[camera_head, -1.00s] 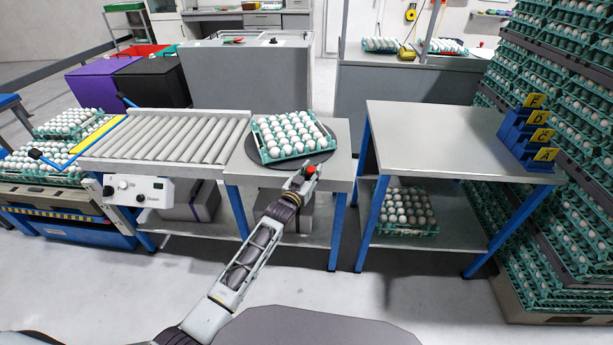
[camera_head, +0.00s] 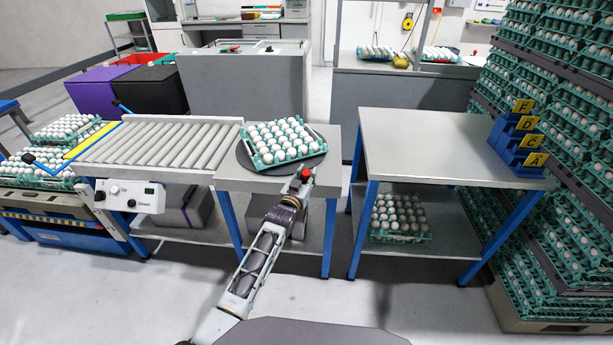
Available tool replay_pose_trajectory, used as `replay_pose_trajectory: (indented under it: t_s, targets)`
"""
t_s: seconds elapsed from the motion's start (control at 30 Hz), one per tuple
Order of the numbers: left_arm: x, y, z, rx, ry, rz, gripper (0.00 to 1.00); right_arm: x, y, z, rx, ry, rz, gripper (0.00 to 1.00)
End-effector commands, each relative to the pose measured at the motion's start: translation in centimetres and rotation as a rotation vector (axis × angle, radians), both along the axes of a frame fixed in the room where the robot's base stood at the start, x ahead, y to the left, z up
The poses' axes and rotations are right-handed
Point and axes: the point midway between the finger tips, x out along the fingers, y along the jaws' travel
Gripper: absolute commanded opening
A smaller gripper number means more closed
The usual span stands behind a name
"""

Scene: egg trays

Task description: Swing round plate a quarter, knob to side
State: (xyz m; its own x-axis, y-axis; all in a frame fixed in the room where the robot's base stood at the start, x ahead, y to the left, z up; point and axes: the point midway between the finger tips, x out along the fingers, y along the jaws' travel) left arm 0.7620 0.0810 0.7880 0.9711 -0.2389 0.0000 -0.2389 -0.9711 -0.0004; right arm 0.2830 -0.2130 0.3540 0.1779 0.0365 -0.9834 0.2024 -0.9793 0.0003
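The dark round plate (camera_head: 312,157) lies on the steel table right of the roller conveyor. A green tray full of white eggs (camera_head: 262,163) sits on it, turned slightly askew to the table edges. A red knob (camera_head: 306,173) shows at the plate's near right rim. My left gripper (camera_head: 302,181) is at the knob, reaching up from below. Its fingers are small and partly hidden, so I cannot tell whether they are closed on the knob. My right gripper is not in view.
The roller conveyor (camera_head: 160,142) adjoins the plate's table (camera_head: 240,181) on the left. A bare steel table (camera_head: 430,145) stands to the right across a gap, with blue lettered holders (camera_head: 516,150) at its far end. Tall egg stacks (camera_head: 560,170) rise at the right.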

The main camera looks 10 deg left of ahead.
Motion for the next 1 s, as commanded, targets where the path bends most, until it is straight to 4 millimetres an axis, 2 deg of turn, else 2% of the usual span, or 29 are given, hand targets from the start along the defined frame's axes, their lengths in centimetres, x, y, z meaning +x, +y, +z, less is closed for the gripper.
replay_pose_trajectory:
  t_s: [0.03, 0.2, 0.4, 0.67, 1.0]
  targets:
    - [0.0, -0.1, 0.0, -0.001, 0.000, -0.001, 0.36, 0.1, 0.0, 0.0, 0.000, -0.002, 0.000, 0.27]
    - [0.0, -0.1, 0.0, -0.001, 0.000, -0.001, 0.55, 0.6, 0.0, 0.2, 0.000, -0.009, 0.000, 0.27]
    - [0.0, 0.0, 0.0, -0.001, 0.000, 0.000, 0.55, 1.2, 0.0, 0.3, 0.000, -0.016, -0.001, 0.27]
    - [-0.3, 0.1, 0.0, -0.001, 0.000, 0.000, 0.55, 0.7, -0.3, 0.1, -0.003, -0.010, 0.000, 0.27]
    - [-2.3, 0.6, -0.1, 0.000, 0.001, 0.000, 0.55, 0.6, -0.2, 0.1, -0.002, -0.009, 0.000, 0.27]
